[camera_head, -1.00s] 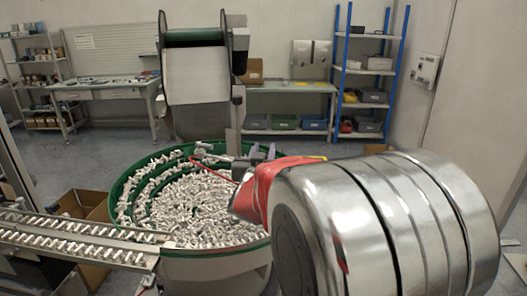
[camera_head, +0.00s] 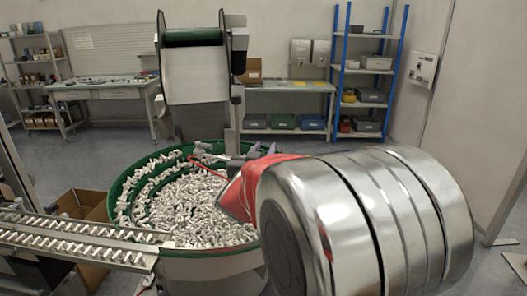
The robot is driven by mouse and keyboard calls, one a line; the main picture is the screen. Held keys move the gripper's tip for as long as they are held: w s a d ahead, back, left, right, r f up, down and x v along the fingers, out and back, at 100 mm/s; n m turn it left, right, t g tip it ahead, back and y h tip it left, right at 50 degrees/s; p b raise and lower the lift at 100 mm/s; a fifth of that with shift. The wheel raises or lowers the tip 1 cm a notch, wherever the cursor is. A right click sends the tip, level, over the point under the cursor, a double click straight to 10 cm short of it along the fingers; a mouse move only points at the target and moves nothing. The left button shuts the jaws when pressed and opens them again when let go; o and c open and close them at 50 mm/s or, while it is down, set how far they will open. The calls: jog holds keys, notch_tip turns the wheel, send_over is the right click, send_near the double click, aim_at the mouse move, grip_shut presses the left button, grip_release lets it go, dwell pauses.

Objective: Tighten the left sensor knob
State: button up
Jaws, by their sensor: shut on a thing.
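The bowl feeder (camera_head: 127,190) has a green rim and is full of small metal parts. A sensor bracket (camera_head: 213,157) with a thin red cable reaches over its back rim, below the grey post. My gripper (camera_head: 258,152) is at the right end of this bracket; only small grey parts of it show past my red-covered wrist. It is shut at the bracket, on what appears to be the left sensor knob. The knob itself is hidden, so its seating and turn cannot be told.
A linear rail (camera_head: 75,241) with metal parts runs from the bowl to the left. A cardboard box (camera_head: 88,205) stands below it. A hopper (camera_head: 195,75) rises behind the bowl. My large metal arm fills the lower right. Benches and shelves are far behind.

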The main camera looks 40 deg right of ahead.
jog(key=o, duration=1)
jog(key=shift+o, duration=0.2)
jog(key=shift+a, duration=0.1)
jog(key=v, duration=1.3)
jog(key=shift+s+a, duration=0.2)
jog(key=shift+s, duration=0.15)
